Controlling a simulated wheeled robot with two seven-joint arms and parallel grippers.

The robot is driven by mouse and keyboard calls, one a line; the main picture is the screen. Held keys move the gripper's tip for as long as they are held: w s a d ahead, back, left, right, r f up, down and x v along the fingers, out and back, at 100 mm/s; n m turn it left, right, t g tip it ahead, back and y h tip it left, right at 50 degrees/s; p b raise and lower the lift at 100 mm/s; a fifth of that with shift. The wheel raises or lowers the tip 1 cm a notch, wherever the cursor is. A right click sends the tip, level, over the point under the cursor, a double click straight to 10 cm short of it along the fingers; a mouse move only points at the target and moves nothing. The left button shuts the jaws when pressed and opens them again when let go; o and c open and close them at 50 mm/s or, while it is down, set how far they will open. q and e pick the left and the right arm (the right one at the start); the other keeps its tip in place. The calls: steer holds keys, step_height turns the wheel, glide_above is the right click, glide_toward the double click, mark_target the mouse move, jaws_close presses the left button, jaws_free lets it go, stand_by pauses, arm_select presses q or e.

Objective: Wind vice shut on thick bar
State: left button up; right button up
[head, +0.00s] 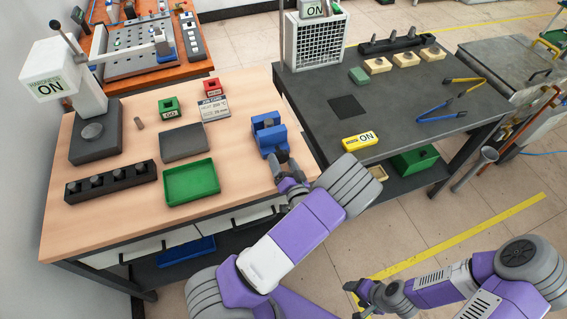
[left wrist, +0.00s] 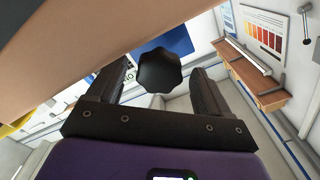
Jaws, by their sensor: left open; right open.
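The blue vice (head: 264,141) stands at the right edge of the wooden bench. Something small and grey shows between its jaws; I cannot tell whether it is a bar. My left gripper (head: 285,168) is just in front of the vice, at the bench edge. In the left wrist view a black lobed knob (left wrist: 160,71) sits between the open fingers of the left gripper (left wrist: 158,88), with gaps on both sides. A blue part (left wrist: 172,36) shows behind the knob. My right gripper (head: 363,296) is open and empty, low over the floor, away from the bench.
On the wooden bench are a green tray (head: 191,183), a grey block (head: 183,143), a small brown cylinder (head: 139,123), a dark rack (head: 110,182) and a white press-like machine (head: 69,85). A dark table (head: 400,95) with blue-and-yellow tongs (head: 447,106) stands at the right.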

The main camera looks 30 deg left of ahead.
arm_select(q)
steer(key=v, duration=0.7)
steer(key=shift+s+d, duration=0.2)
stand_by(0.4)
